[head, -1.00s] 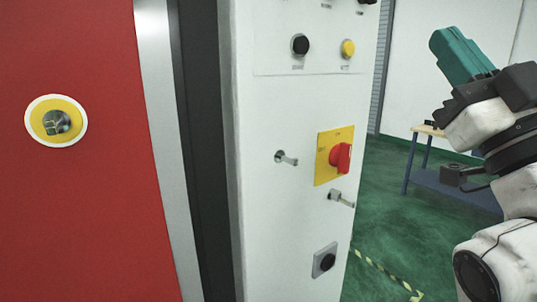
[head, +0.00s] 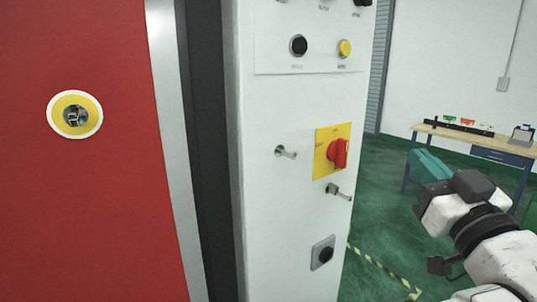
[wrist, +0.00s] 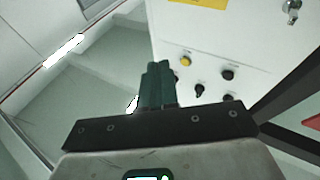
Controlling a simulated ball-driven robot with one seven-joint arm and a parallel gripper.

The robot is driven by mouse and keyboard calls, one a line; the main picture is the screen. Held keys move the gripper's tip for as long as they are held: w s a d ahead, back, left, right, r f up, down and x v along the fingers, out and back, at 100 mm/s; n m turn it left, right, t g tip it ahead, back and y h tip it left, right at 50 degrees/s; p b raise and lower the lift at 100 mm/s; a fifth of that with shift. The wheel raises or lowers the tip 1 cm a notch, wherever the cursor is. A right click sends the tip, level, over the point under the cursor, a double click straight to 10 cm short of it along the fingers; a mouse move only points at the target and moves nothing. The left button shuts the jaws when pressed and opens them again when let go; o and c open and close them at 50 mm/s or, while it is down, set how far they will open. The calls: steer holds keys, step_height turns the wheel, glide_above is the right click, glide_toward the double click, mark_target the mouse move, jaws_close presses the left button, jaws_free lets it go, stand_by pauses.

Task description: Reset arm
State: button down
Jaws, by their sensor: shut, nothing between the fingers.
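My gripper (head: 427,166) is at the right of the head view, held out in front of the workbench and clear of the cabinet. Its teal fingers also show in the wrist view (wrist: 157,82), closed together with nothing between them. The white control cabinet (head: 290,110) stands in the middle of the head view. It carries a red rotary switch (head: 337,153) on a yellow plate, a black button (head: 298,45) and a yellow button (head: 345,48). The same cabinet face (wrist: 250,50) shows in the wrist view, turned over.
A red panel (head: 90,200) with a yellow ring fitting (head: 75,115) fills the left. A workbench (head: 470,138) with small items stands behind my arm. Green floor (head: 385,240) lies open between cabinet and arm.

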steer(key=s+d+f+m+g+h, duration=0.1)
steer(key=s+f+g, duration=0.15)
steer(key=f, duration=0.75)
steer(key=s+f+m+g, duration=0.15)
steer(key=f+g, duration=0.25)
steer(key=f, duration=0.6)
steer(key=s+d+f+g+h, duration=0.1)
steer(key=s+f+g, duration=0.15)
steer(key=f, duration=0.75)
steer(key=s+d+f+g, duration=0.1)
steer(key=s+f+g, duration=0.4)
steer(key=s+f, duration=0.5)
steer(key=s+d+f+g, duration=0.1)
steer(key=s+f+g, duration=0.5)
steer(key=s+f, duration=0.5)
steer(key=s, duration=0.5)
steer(key=shift+s, duration=0.15)
steer(key=c, duration=1.8)
jaws_free()
steer(key=shift+m, duration=0.25)
